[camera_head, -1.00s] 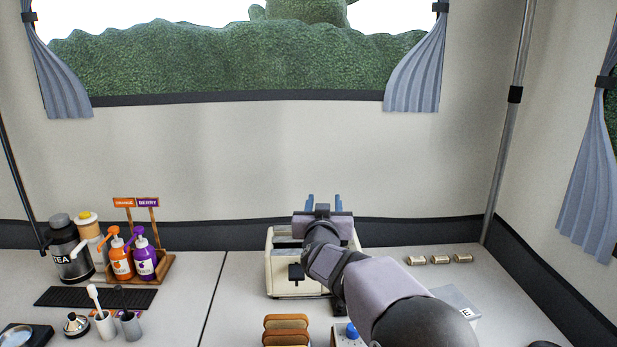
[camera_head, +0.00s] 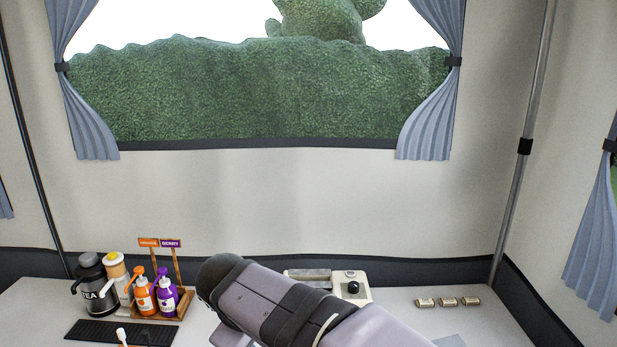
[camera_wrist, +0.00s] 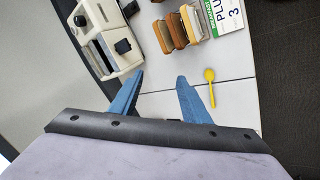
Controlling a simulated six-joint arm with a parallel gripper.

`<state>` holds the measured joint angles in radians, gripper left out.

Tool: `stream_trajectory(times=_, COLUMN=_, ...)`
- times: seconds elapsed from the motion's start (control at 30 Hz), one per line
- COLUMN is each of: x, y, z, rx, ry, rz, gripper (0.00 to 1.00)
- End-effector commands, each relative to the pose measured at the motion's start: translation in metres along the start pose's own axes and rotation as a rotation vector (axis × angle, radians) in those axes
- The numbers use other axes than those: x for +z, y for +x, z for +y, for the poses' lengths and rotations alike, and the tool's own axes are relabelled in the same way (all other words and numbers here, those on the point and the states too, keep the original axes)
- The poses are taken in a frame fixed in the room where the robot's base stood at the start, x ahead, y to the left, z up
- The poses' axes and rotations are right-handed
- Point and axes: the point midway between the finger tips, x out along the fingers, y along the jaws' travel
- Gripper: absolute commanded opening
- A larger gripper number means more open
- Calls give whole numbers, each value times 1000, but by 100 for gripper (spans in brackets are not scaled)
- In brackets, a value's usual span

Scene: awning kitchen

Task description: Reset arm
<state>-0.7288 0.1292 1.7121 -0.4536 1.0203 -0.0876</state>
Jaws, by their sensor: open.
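My gripper (camera_wrist: 155,98) shows in the wrist view with its two blue fingers apart and nothing between them. The white counter lies below it. In the head view my arm fills the lower middle and the gripper itself is not visible. A cream toaster (camera_head: 352,287) stands behind the arm, partly hidden by it. The toaster also shows at the upper left of the wrist view (camera_wrist: 104,62), beyond the left finger and apart from it.
In the head view, a tea dispenser (camera_head: 93,285) and orange (camera_head: 145,298) and purple pump bottles (camera_head: 167,298) stand left. Small rolls (camera_head: 447,302) lie right.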

Motion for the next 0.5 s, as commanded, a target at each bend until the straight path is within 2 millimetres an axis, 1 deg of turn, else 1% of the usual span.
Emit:
stream_trajectory(times=0.03, x=7, y=-13, z=5, rx=25, ry=-15, rz=-34, gripper=43)
stream_trajectory(times=0.13, x=23, y=-31, z=14, rx=81, ry=-32, rz=-104, gripper=43)
stream_trajectory(times=0.2, x=42, y=-2, z=4, rx=45, ry=7, rz=-143, gripper=43)
stream_trajectory(times=0.37, x=77, y=37, z=-15, rx=-41, ry=101, rz=-214, gripper=43)
stream_trajectory(times=0.5, x=115, y=73, z=-38, rx=-128, ry=212, rz=-290, gripper=43)
